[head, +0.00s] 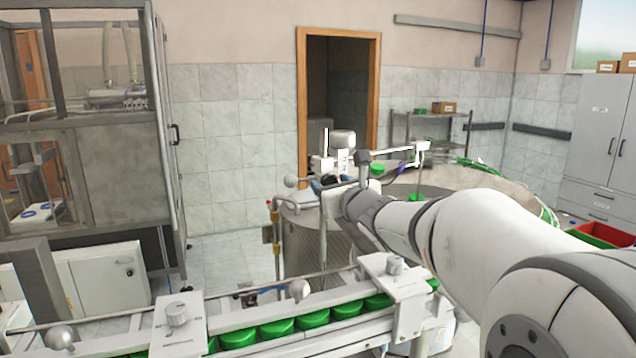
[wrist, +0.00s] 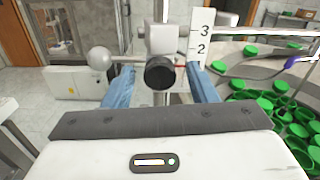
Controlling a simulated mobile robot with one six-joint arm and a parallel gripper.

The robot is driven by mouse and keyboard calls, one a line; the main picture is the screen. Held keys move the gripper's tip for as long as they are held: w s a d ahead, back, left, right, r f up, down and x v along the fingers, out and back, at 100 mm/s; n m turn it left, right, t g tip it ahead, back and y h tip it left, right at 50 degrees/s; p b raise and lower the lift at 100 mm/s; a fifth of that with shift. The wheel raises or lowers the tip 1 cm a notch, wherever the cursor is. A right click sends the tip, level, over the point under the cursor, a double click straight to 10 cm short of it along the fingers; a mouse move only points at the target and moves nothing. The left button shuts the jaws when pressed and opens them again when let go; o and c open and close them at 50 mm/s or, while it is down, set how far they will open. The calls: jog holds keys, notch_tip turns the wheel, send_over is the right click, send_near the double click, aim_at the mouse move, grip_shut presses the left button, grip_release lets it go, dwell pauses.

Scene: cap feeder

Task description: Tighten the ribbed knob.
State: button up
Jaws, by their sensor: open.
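The black ribbed knob (wrist: 160,75) faces me in the middle of the wrist view, on a light metal block (wrist: 165,40). My gripper (wrist: 160,70) is open, with one blue finger on the left of the knob and one on the right. A gap shows between each finger and the knob in this view; how deep the fingers reach along it is hard to tell. A white scale plate (wrist: 201,40) marked 3 and 2 stands behind, with a red pointer near the 2. In the head view, my gripper (head: 322,186) is at the feeder's near left side, and my arm hides much of it.
A round feeder bowl (head: 470,185) holds green caps (wrist: 265,105) to the right. A metal-framed machine (head: 115,170) stands left. Floor (head: 225,262) is clear between.

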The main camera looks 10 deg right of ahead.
jog(key=c, duration=1)
